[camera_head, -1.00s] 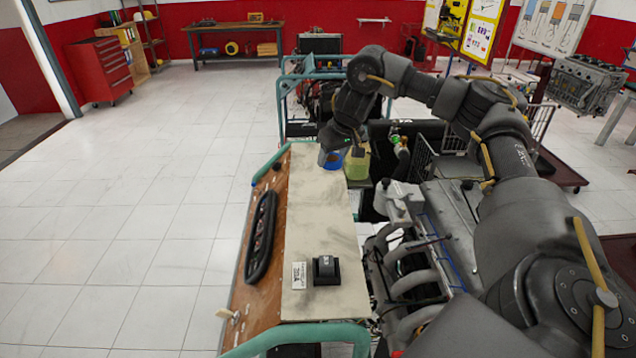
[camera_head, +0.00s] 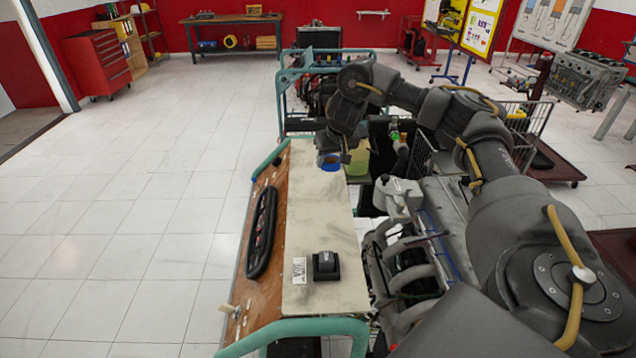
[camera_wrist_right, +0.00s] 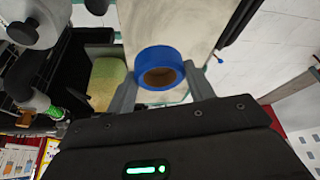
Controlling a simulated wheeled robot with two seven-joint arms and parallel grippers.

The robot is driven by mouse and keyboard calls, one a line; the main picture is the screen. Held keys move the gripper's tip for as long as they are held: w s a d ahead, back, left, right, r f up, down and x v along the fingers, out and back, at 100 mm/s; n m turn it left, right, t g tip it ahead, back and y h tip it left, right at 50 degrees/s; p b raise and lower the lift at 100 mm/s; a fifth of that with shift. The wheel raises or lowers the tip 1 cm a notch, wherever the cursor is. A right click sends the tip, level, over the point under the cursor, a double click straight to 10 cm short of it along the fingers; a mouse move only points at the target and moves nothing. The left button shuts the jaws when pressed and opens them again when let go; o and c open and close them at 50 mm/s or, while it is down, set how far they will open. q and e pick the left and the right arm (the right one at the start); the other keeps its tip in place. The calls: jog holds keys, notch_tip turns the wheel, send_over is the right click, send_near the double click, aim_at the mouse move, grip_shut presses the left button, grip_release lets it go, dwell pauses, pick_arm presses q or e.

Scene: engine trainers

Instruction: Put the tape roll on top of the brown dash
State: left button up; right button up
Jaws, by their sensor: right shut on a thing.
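The blue tape roll (camera_head: 330,163) is at the far end of the cream top, partly hidden by my right gripper. The right wrist view shows the roll (camera_wrist_right: 146,56) between the two fingers, with its brown core facing the camera. My right gripper (camera_wrist_right: 160,74) is shut on the tape roll, over or close to the cream surface; I cannot tell whether the roll touches it. The brown dash (camera_head: 247,285) is the sloping wooden panel along the left side of the cream top, with a long black gauge cluster (camera_head: 262,232) on it. My left gripper is not in view.
A black switch block (camera_head: 326,266) and white label (camera_head: 299,270) sit on the near cream top (camera_head: 318,215). A yellow-green block (camera_head: 357,160) is right of the roll. Teal frame bars (camera_head: 300,330) edge the stand, and engine parts lie right. Most of the cream top is clear.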

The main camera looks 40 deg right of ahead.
send_over(317, 189)
jog(key=s, duration=0.1)
jog(key=f, duration=0.4)
jog(key=shift+s+d+f, duration=0.1)
jog(key=shift+s+f, duration=0.1)
jog(key=shift+f, duration=0.05)
jog(key=f, duration=0.1)
jog(key=f+b, duration=0.1)
jog(key=f, duration=0.1)
jog(key=shift+w+a+f, duration=0.1)
jog(key=shift+a, duration=0.25)
jog(key=shift+d+f, duration=0.15)
jog(key=shift+f, duration=0.15)
jog(key=shift+f, duration=0.1)
jog(key=o, duration=1)
jog(key=shift+c, duration=0.2)
